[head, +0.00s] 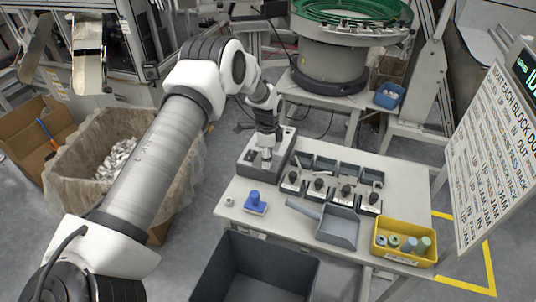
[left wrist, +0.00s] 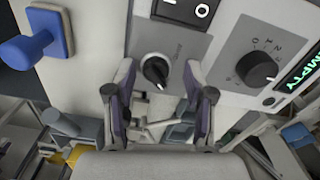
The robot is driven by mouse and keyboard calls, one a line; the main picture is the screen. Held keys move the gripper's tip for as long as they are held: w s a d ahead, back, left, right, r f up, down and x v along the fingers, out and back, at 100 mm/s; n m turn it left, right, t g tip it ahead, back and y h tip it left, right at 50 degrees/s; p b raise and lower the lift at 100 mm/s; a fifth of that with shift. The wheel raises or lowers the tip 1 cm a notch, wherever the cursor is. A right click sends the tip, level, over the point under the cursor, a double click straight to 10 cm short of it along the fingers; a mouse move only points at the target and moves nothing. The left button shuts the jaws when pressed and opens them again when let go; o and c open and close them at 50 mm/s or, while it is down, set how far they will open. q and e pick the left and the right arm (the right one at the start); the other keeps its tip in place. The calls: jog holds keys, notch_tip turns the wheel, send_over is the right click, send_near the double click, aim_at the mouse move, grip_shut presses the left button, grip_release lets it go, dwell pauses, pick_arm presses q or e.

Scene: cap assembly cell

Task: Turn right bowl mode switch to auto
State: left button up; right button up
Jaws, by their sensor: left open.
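My left gripper (head: 266,153) reaches down over a grey control box (head: 247,171) on the table. It also shows in the left wrist view (left wrist: 159,98), open, with its two fingers apart. A black selector knob (left wrist: 155,70) on a grey plate sits just ahead of the gap between the fingers, and I see no finger contact. Its label is too small to read, so I cannot tell its mode. To its right is a larger black dial (left wrist: 257,68) with numbers around it. A black rocker switch (left wrist: 185,10) is above. My right gripper is not in view.
A blue-handled block (head: 255,202) stands left on the table. Several black-knobbed units (head: 318,186), a grey scoop (head: 338,227) and a yellow bin (head: 404,241) lie to the right. A green bowl feeder (head: 345,30) stands behind. A sign board (head: 490,150) is at far right.

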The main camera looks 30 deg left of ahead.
pick_arm(q)
jog(key=shift+s+r, duration=0.2)
jog(key=shift+s, duration=0.05)
jog(key=c, duration=0.5)
grip_shut()
